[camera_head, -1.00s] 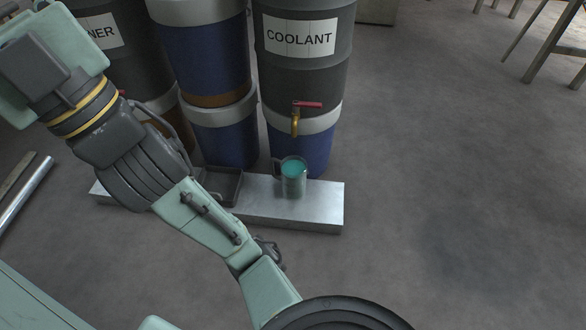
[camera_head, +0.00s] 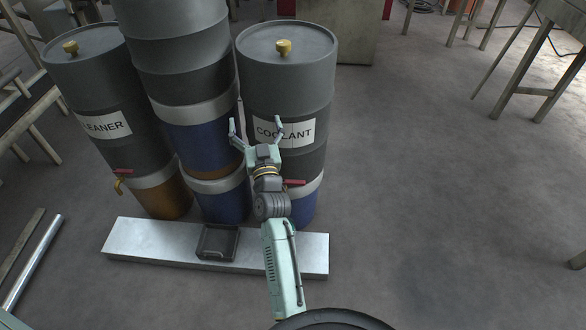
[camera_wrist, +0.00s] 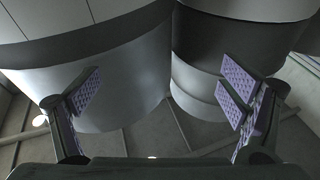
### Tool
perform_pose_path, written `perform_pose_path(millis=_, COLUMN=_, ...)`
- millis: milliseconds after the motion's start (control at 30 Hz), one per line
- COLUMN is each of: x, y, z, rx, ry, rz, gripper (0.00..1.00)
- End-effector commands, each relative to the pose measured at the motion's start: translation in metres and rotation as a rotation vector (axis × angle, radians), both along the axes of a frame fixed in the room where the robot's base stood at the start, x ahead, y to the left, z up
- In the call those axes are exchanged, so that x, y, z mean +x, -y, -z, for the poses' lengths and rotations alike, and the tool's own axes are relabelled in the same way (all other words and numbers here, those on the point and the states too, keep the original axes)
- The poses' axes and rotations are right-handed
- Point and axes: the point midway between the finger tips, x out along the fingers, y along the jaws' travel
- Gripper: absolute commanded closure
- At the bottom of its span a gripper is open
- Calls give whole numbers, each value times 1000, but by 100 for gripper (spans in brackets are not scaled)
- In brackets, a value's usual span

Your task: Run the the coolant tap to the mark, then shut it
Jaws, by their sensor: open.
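The coolant drum (camera_head: 290,85) is grey with a white COOLANT label and a blue lower part. Its tap's red handle (camera_head: 294,182) shows just right of my arm; the spout is hidden behind the arm. The mug of teal liquid, its mark and its fill level are not visible now; my arm covers that part of the bench. My gripper (camera_head: 256,122) is open and empty, fingers pointing up, in front of the drum near the label's left side. In the wrist view my gripper (camera_wrist: 160,93) has spread fingers with purple pads, and nothing between them.
A metal bench (camera_head: 150,240) runs below the drums, with a black tray (camera_head: 217,242) on it. The cleaner drum (camera_head: 110,100) has its own tap (camera_head: 120,184) at the left. A stacked drum (camera_head: 185,60) stands between.

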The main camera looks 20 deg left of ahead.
Motion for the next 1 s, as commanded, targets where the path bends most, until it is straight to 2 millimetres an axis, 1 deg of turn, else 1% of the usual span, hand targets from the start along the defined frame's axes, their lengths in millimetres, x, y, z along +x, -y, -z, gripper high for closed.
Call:
perform_pose_path(millis=33, x=-6, y=4, z=38, rx=-10, ry=-45, rz=19, gripper=9)
perform_pose_path(millis=67, x=-10, y=9, z=61, rx=-16, ry=-66, rz=36, gripper=9)
perform_pose_path(millis=100, x=-15, y=17, z=91, rx=-25, ry=-93, rz=62, gripper=9)
perform_pose_path(millis=167, x=-26, y=35, z=134, rx=-46, ry=-131, rz=111, gripper=9)
perform_pose_path(millis=200, x=-33, y=49, z=162, rx=-63, ry=-156, rz=146, gripper=9)
perform_pose_path(millis=300, x=-52, y=85, z=217, rx=-114, ry=-201, rz=229, gripper=9)
perform_pose_path(millis=400, x=-65, y=112, z=248, rx=-150, ry=-223, rz=288, gripper=9)
perform_pose_path(millis=500, x=-68, y=123, z=261, rx=-167, ry=-232, rz=314, gripper=9)
perform_pose_path(millis=567, x=-65, y=124, z=262, rx=-169, ry=-231, rz=318, gripper=9)
perform_pose_path(millis=633, x=-56, y=121, z=263, rx=-168, ry=-230, rz=319, gripper=9)
perform_pose_path(millis=1000, x=9, y=101, z=264, rx=-164, ry=-230, rz=317, gripper=9)
